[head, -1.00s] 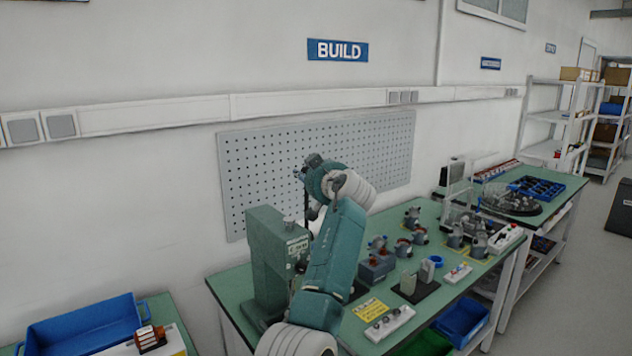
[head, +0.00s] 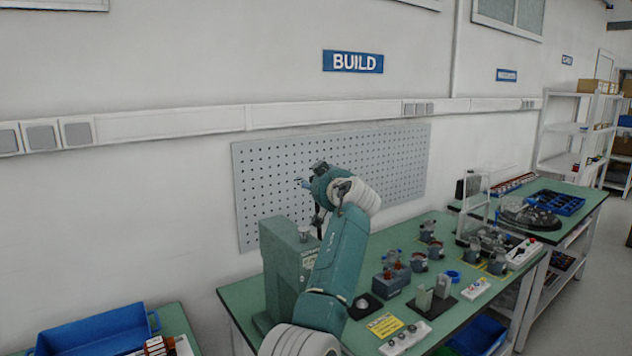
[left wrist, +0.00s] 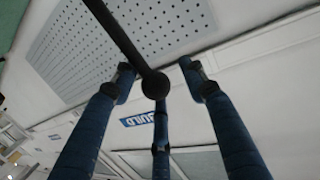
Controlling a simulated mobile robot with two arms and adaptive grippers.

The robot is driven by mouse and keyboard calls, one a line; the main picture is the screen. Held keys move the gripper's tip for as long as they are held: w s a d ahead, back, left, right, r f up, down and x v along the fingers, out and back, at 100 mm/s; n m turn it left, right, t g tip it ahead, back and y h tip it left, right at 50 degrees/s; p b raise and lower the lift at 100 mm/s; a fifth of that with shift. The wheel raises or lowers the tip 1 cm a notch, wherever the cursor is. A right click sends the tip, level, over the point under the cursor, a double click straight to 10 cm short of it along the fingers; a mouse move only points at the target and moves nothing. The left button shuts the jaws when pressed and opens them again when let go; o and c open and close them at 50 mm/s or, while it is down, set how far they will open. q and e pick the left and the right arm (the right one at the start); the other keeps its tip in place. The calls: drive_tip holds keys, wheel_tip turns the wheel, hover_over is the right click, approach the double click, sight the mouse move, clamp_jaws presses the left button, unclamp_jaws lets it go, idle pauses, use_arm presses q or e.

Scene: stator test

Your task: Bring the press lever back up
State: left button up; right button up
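The green press (head: 285,265) stands at the left end of the green-topped build bench. Its lever (left wrist: 128,42) is a black rod ending in a round black knob (left wrist: 155,85) in the left wrist view. My left gripper (head: 308,182) is high beside the press top, in front of the pegboard. In the left wrist view, the blue fingers of my left gripper (left wrist: 158,85) are spread around the knob, with gaps at both sides; the middle finger lies close below it. My left arm hides part of the press. My right gripper is not in view.
A pegboard (head: 390,165) is on the wall just behind. The bench (head: 235,295) holds grey parts, a yellow label (head: 385,325) and a white switch strip (head: 405,338) right of my arm. A blue bin (head: 95,332) stands at lower left.

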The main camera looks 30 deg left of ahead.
use_arm(q)
drive_tip(key=shift+a+f, duration=0.15)
drive_tip(key=shift+f, duration=0.1)
drive_tip(key=shift+s+d, duration=0.1)
drive_tip(key=shift+d, duration=0.2)
drive_tip(key=v, duration=1.1)
drive_tip(key=shift+s+d, duration=0.15)
drive_tip(key=shift+s, duration=0.1)
drive_tip(key=shift+r, duration=0.15)
